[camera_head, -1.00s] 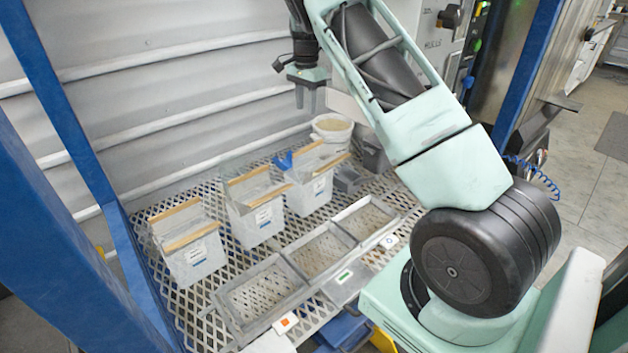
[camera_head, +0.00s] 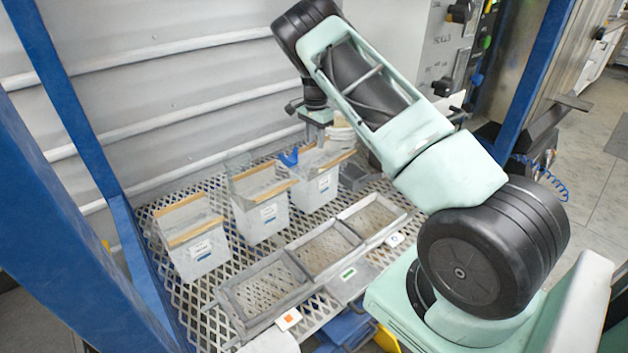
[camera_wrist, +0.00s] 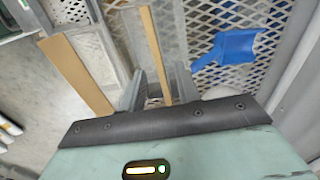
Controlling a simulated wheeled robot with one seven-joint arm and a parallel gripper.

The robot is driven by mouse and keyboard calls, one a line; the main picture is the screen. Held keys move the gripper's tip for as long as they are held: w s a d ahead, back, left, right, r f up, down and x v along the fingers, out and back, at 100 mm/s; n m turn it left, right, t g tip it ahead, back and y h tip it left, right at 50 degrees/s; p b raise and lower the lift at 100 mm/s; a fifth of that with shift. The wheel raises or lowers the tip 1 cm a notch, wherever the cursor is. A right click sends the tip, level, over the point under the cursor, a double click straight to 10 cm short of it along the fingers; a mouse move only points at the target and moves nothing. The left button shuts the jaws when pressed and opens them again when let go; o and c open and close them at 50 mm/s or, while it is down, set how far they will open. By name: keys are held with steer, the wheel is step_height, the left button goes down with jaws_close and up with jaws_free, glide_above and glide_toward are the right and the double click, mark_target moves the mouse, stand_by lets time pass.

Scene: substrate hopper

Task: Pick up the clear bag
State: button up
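Three clear, boxy bags with wooden slats along their tops and white labels stand in a row on the mesh shelf: a left bag (camera_head: 200,255), a middle bag (camera_head: 262,218) and a right bag (camera_head: 318,192). My gripper (camera_head: 318,138) is pointing down at the back top of the right bag; its fingertips are hard to make out there. In the wrist view my gripper (camera_wrist: 160,72) has its two fingers apart, with one wooden slat (camera_wrist: 156,55) between them. A second slat (camera_wrist: 75,75) lies left of the fingers. Contact with the slat cannot be told.
A blue piece (camera_head: 289,157) lies behind the right bag, and close right of the fingers in the wrist view (camera_wrist: 228,48). An empty three-part grey frame (camera_head: 325,250) lies in front of the bags. A white tub (camera_head: 343,135) is partly hidden by my arm. A blue post stands left.

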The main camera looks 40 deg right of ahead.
mark_target(315, 158)
steer(key=shift+f, duration=1.85)
jaws_close()
steer(key=shift+r, duration=0.1)
step_height(315, 158, up, 10)
steer(key=shift+w+f, duration=0.1)
steer(key=shift+a, duration=0.1)
